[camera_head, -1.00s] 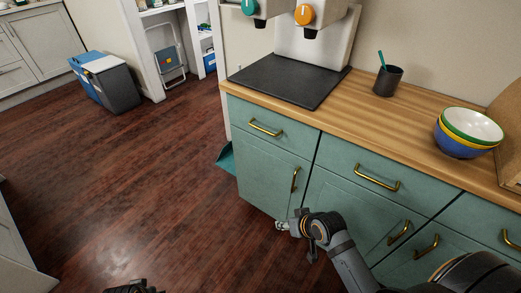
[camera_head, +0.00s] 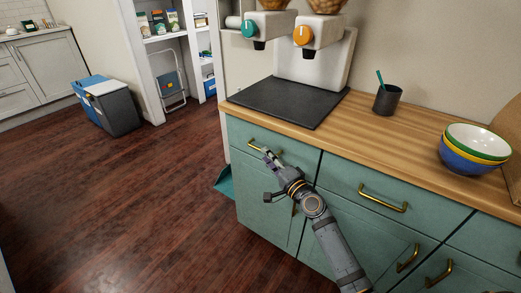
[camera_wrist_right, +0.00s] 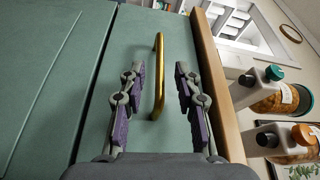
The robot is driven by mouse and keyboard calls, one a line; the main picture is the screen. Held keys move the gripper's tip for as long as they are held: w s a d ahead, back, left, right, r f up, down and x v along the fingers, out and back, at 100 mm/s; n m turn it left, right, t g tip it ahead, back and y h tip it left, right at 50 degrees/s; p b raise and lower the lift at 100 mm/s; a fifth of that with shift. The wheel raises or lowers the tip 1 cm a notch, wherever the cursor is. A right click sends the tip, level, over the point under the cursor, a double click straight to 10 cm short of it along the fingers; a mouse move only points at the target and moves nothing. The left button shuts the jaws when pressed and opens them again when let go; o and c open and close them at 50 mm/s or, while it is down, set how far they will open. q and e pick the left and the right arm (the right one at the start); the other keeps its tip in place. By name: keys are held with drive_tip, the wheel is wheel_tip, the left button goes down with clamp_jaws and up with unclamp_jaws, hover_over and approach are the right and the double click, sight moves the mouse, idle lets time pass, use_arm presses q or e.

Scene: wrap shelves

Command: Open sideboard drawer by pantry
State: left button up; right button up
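The green sideboard (camera_head: 338,209) has drawers under a wooden top. Its far-left drawer (camera_head: 289,149), nearest the pantry shelves, is shut flush with the front. That drawer has a brass bar handle (camera_head: 254,147). My right gripper (camera_head: 266,153) is at this handle and covers its right end. In the right wrist view, the handle (camera_wrist_right: 159,76) lies between the two spread fingers of my right gripper (camera_wrist_right: 156,95), with a gap on each side. The gripper is open and not closed on it. My left gripper is out of view.
A dispenser (camera_head: 312,55) stands on a dark mat (camera_head: 285,102) on the worktop. A dark cup (camera_head: 387,100) and stacked bowls (camera_head: 474,148) stand further right. The wooden floor between is clear.

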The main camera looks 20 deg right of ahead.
drive_tip(key=x, duration=0.5)
clamp_jaws()
idle(0.3)
